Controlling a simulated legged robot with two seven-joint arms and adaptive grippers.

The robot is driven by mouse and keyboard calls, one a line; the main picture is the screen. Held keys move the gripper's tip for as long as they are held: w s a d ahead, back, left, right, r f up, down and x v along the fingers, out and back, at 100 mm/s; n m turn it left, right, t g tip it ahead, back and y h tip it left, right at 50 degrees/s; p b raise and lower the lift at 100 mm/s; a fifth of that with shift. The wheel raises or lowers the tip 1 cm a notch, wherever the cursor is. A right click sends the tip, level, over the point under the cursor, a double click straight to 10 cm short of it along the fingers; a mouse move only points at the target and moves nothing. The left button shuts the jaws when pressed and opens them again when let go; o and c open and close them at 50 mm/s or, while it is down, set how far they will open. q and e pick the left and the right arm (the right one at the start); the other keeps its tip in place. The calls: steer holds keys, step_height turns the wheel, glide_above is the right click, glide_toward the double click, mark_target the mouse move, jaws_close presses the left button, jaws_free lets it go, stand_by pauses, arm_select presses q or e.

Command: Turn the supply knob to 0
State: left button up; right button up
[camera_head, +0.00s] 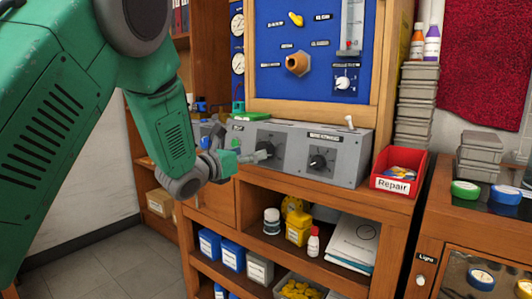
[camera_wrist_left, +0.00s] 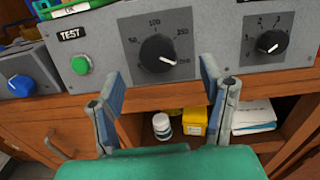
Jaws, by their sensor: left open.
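A grey control box has two black dial knobs. The left black knob (camera_head: 267,140) shows large in the wrist view (camera_wrist_left: 157,53), on a scale with 50, 100 and 150 readable. Its white mark points to the lower right, near the scale's high end. I cannot read a supply label on it. The right black knob (camera_head: 320,161) has a smaller scale and also shows in the wrist view (camera_wrist_left: 271,42). My left gripper (camera_head: 256,155) is open and empty in front of the left knob; in the wrist view its fingers (camera_wrist_left: 160,85) stand apart below the knob. My right gripper is out of view.
A green TEST button (camera_wrist_left: 80,66) and a blue knob (camera_wrist_left: 18,84) sit left of the dial. A red Repair bin (camera_head: 400,172) stands right of the box. Shelves with bottles and boxes lie below. A blue board (camera_head: 275,85) rises behind.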

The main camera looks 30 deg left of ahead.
mark_target(261, 149)
arm_select(q)
steer(key=w, duration=0.3)
steer(key=w+b, duration=0.1)
steer(key=w, duration=0.3)
steer(key=shift+w+a+f, duration=0.1)
steer(key=shift+w+f, duration=0.1)
steer(key=shift+d+r, duration=0.1)
steer(key=shift+d, duration=0.1)
steer(key=c, duration=1.2)
